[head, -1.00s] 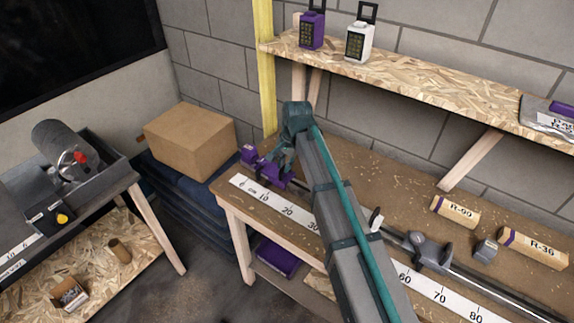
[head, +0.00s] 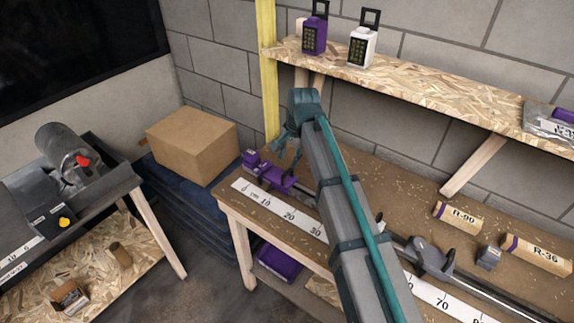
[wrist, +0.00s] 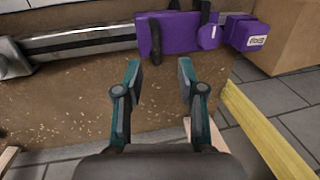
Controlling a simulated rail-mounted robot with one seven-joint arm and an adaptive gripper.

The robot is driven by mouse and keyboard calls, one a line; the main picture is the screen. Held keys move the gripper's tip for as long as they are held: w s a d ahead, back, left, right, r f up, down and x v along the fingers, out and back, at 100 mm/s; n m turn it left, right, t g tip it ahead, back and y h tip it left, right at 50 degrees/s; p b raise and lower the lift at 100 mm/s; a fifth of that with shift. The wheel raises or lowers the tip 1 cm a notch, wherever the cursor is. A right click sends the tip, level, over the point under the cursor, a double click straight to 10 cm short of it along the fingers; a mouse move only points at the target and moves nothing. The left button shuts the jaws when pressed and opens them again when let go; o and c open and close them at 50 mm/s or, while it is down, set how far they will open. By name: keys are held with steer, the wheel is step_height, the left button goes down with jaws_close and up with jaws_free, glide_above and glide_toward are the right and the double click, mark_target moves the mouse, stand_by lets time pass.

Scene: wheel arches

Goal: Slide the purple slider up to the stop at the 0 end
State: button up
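The purple slider (head: 275,178) sits on the metal rail beside the white number scale (head: 278,212), near its 0 end. The purple stop (head: 251,158) is at the rail's end, just left of the slider. In the wrist view the slider (wrist: 168,33) has a purple knob on its right side, close to the stop (wrist: 245,32).
A grey slider (head: 430,258) sits further right on the rail. A shelf (head: 420,88) overhangs the bench's back. A cardboard box (head: 193,145) stands left of the bench.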

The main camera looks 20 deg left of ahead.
mark_target(287, 172)
step_height(287, 172, up, 6)
steer(key=d, duration=0.1)
steer(key=shift+s, duration=0.2)
steer(key=shift+f, duration=0.15)
steer(key=f, duration=0.4)
steer(key=a+f, duration=0.1)
steer(key=f, duration=0.2)
steer(key=a+f, duration=0.1)
steer(key=f, duration=0.3)
steer(key=shift+w+f, duration=0.3)
steer(key=shift+w, duration=0.05)
steer(key=shift+d, duration=0.2)
steer(key=shift+s, duration=0.1)
